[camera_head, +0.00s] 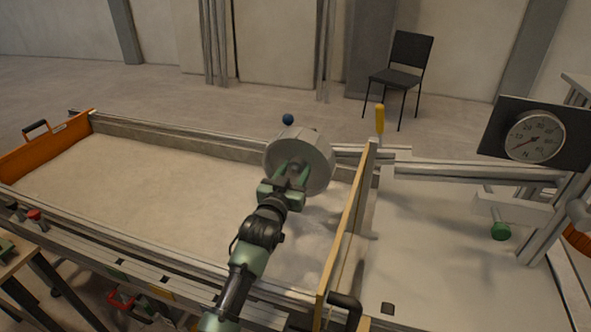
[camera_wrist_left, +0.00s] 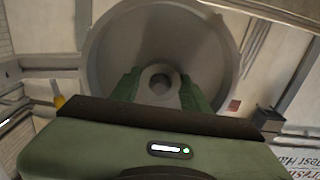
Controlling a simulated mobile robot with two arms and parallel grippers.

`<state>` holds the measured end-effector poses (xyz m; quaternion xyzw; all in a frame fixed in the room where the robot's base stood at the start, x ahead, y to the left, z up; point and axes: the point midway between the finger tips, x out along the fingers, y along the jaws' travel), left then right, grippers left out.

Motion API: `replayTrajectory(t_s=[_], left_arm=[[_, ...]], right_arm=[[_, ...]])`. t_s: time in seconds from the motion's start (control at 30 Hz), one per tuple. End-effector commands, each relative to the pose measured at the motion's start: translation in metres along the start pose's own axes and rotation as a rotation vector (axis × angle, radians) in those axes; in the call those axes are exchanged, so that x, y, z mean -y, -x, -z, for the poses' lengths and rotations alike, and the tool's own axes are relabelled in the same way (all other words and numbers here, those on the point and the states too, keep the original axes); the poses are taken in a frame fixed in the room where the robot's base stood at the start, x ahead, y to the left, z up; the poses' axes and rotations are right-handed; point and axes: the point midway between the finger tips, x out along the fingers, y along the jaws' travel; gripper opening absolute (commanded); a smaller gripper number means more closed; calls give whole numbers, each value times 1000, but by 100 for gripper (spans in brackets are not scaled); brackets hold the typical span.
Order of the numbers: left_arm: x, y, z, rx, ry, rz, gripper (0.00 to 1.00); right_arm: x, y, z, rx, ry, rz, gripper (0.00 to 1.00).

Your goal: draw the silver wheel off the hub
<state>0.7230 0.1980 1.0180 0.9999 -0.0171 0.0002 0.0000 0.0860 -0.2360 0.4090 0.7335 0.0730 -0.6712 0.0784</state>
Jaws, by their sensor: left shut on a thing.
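The silver wheel (camera_head: 313,152) is a thick grey disc standing on edge above the right part of the sandbed, near its far rail. My left gripper (camera_head: 292,170) reaches up to its near face. In the left wrist view the wheel (camera_wrist_left: 205,50) fills the upper middle, with a round boss and a dark hole at its centre. The green fingers of my left gripper (camera_wrist_left: 160,88) close on that boss from both sides. The hub is hidden behind the wheel, so I cannot tell whether the wheel still touches it. My right gripper is not in view.
The sandbed (camera_head: 130,185) lies below, with an orange end plate (camera_head: 45,147) at left and a wooden-edged panel (camera_head: 345,235) close right of my arm. A yellow handle (camera_head: 380,118), a blue knob (camera_head: 288,119) and a dial gauge (camera_head: 535,135) stand around it.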

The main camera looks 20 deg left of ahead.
Motion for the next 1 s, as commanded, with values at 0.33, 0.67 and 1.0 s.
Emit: replayTrajectory(t_s=[0.33,0.67,1.0], left_arm=[[0,4,3,-4,0,0,0],[0,16,4,-4,0,0,0],[0,28,4,-4,0,0,0]], right_arm=[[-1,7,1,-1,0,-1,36],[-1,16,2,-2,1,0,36],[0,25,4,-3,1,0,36]])
